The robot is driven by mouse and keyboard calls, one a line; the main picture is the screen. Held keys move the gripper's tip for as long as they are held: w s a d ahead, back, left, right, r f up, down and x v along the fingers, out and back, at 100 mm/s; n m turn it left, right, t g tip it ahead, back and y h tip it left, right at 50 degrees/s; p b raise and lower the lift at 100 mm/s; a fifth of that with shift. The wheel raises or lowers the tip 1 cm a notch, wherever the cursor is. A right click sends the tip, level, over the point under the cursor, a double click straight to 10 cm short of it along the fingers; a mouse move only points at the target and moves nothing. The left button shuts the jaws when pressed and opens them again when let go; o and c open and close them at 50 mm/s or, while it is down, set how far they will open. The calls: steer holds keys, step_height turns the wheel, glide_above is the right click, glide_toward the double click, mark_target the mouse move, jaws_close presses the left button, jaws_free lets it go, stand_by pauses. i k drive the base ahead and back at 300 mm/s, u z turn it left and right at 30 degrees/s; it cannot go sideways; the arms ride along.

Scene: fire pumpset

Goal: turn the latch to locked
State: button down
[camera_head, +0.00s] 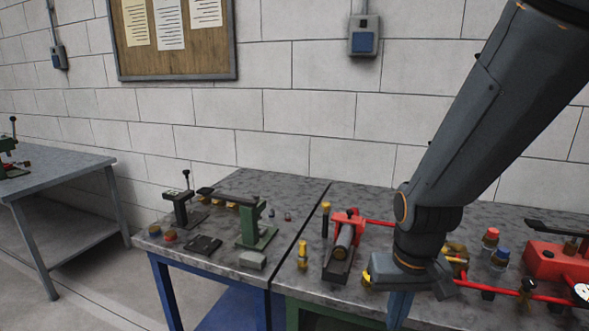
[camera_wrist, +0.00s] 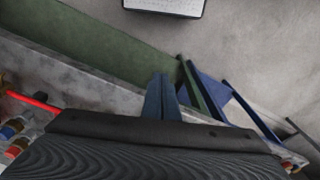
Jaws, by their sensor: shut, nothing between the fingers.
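I cannot pick out the latch for certain in either view. The red pump set shows on the right bench, with a red clamp-like part around a grey cylinder (camera_head: 344,238), red pipes and a red block (camera_head: 556,262). My gripper (camera_head: 399,312) points down at the front of this bench, in front of part of the red pipework, and hides what lies behind it. In the wrist view my gripper's two blue fingers (camera_wrist: 162,95) are together, with nothing between them, over the bench's front edge.
The right bench top (camera_head: 312,235) holds yellow, red and blue capped parts. A left bench (camera_head: 170,255) carries a green stand (camera_head: 256,228) and small tools. A block wall (camera_head: 300,120) stands behind. Open floor (camera_wrist: 265,50) lies in front of the bench.

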mark_target(326, 207)
steer(key=k, duration=0.5)
steer(key=u, duration=2)
steer(key=i, duration=1.65)
steer(key=z, duration=2.25)
steer(key=i, duration=0.6)
steer(key=u, duration=0.05)
